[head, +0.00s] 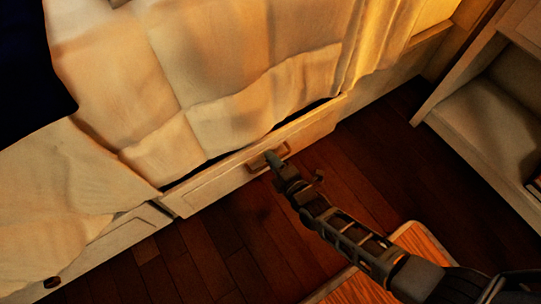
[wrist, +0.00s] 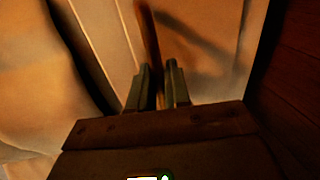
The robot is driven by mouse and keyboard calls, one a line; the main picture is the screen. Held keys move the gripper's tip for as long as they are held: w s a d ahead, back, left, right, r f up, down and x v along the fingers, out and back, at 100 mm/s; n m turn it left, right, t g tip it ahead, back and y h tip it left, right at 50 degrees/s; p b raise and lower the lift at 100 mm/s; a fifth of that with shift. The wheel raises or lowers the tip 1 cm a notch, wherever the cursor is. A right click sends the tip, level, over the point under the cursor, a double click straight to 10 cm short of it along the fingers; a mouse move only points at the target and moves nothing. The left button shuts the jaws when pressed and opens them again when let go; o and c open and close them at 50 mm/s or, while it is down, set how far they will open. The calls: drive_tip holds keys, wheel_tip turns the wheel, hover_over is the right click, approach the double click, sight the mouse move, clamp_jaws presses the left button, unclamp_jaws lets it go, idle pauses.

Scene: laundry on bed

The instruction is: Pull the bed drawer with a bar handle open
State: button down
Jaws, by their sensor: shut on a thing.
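The pale bed drawer (head: 225,178) is low in the side of the bed, with its top edge partly under the hanging bedspread. Its front seems to stand out a little, with a dark gap behind its top edge. The brown bar handle (head: 256,164) is on the drawer front. My gripper (head: 273,157) reaches it from the lower right and is shut on it. In the wrist view, the bar handle (wrist: 150,45) runs between the two fingers of my gripper (wrist: 159,85). The fingers hide part of the bar.
A cream bedspread (head: 215,70) drapes over the bed side. Another drawer front (head: 105,240) is at the lower left. A white shelf unit (head: 480,110) stands at the right. An orange-brown wooden surface (head: 415,245) is beneath my arm. Dark wood floor (head: 225,250) in front is clear.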

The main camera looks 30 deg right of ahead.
drive_tip(key=f+p+v, duration=0.1)
drive_tip(key=f+v, duration=0.2)
drive_tip(key=v, duration=1.2)
drive_tip(key=s+f+p+v, duration=0.1)
drive_tip(key=f+p+v, duration=0.1)
drive_tip(key=v, duration=1.3)
drive_tip(key=shift+s+f+p, duration=0.3)
drive_tip(key=shift+s+f, duration=0.1)
drive_tip(key=shift+f, duration=0.2)
drive_tip(key=c, duration=1.3)
unclamp_jaws()
drive_tip(key=shift+p+v, duration=0.6)
drive_tip(key=shift+v, duration=3.3)
